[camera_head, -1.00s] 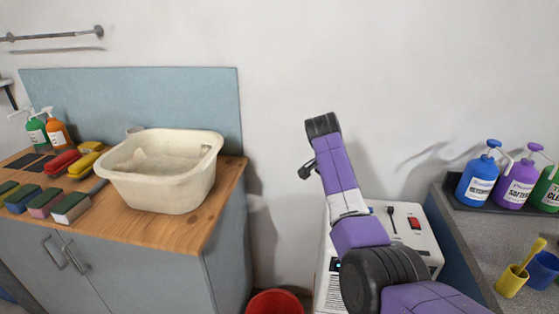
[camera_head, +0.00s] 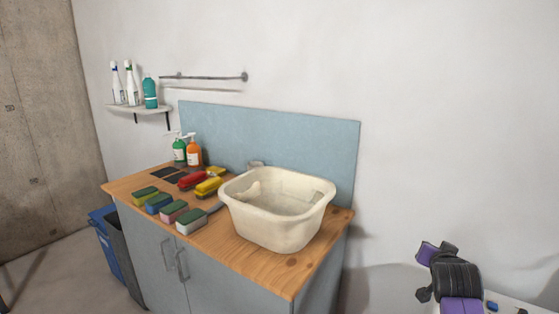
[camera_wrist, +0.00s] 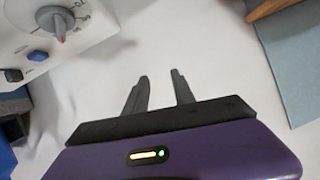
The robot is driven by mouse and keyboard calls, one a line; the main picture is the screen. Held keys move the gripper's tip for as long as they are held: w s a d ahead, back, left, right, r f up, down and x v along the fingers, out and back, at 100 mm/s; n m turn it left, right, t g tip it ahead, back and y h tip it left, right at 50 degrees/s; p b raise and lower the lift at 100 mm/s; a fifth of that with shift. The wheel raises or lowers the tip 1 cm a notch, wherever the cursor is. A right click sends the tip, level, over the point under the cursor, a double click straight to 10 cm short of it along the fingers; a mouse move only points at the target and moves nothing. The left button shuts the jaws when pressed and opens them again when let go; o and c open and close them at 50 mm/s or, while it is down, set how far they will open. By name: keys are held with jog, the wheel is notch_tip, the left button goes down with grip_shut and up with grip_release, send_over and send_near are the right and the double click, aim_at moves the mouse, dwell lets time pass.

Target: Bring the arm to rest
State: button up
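My arm, purple and black, shows at the lower right corner of the head view, in front of the pale wall. Its end there is cut off or turned so that the fingers do not show. In the wrist view my gripper (camera_wrist: 161,80) has two dark fingers standing apart, with nothing between them. A plain pale surface lies beyond the fingertips, and the gripper appears clear of other things.
A white machine (camera_wrist: 85,27) with a dial is at the wrist view's upper left. A shelf (camera_head: 140,107) holds bottles.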

jog(key=s+a+f+n+t+y, duration=0.1)
jog(key=s+a+f+n+t, duration=0.1)
jog(key=s+a, duration=0.35)
jog(key=s+a+f+n+t+y, duration=0.1)
jog(key=s+a+f+n+t, duration=0.15)
jog(key=s, duration=0.65)
jog(key=s+a+f+n+t+y, duration=0.1)
jog(key=s+a+f+n, duration=0.1)
jog(key=s+a, duration=0.45)
jog(key=s+a+y, duration=0.1)
jog(key=s+a, duration=0.1)
jog(key=s, duration=1)
jog(key=s+a+r+n+g+y, duration=0.1)
jog(key=s+a, duration=0.2)
jog(key=s, duration=0.9)
jog(key=s+a+r+g+y, duration=0.1)
jog(key=s+a, duration=0.1)
jog(key=s, duration=1)
jog(key=shift+s+a+r, duration=0.2)
jog(key=shift+s+a, duration=0.05)
jog(key=shift+a, duration=0.05)
